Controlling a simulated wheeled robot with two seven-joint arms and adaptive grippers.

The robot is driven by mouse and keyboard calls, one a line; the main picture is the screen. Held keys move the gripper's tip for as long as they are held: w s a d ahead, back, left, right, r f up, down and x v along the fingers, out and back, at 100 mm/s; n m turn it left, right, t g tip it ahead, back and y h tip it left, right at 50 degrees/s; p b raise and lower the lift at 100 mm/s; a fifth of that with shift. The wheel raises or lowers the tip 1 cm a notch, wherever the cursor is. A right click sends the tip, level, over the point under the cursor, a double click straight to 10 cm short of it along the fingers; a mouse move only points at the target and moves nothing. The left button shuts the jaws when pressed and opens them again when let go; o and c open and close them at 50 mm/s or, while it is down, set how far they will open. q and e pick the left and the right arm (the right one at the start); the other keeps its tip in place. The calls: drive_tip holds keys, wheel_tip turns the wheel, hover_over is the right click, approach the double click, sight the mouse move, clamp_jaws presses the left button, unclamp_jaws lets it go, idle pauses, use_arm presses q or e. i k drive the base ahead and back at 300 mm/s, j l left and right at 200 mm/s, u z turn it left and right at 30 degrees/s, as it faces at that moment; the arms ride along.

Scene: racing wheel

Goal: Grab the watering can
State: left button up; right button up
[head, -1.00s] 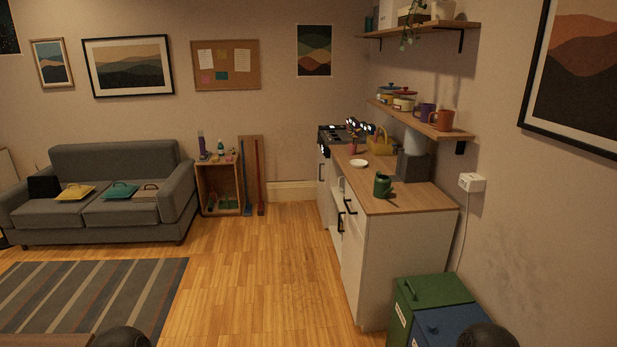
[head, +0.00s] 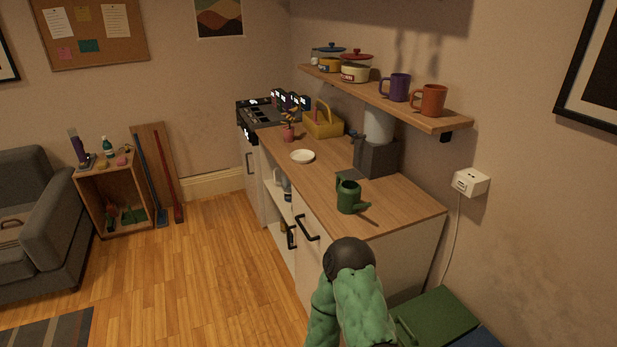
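The dark green watering can (head: 348,197) stands upright on the wooden counter (head: 400,208) near its front end, with its spout toward the right. One green-covered arm of mine with a dark rounded joint shows at the bottom of the head view, in front of the counter's near end and below the can. No gripper fingers show on it. Neither gripper can be seen, and nothing visible touches the can.
A green bin (head: 440,318) stands at the lower right. The floor at left is open.

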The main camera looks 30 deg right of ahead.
sight(349, 192)
drive_tip(key=i+j+z, duration=0.15)
drive_tip(key=i, duration=0.3)
drive_tip(key=i+j+z, duration=0.1)
drive_tip(key=i, duration=0.3)
drive_tip(key=i+j+z, duration=0.15)
drive_tip(key=i, duration=0.3)
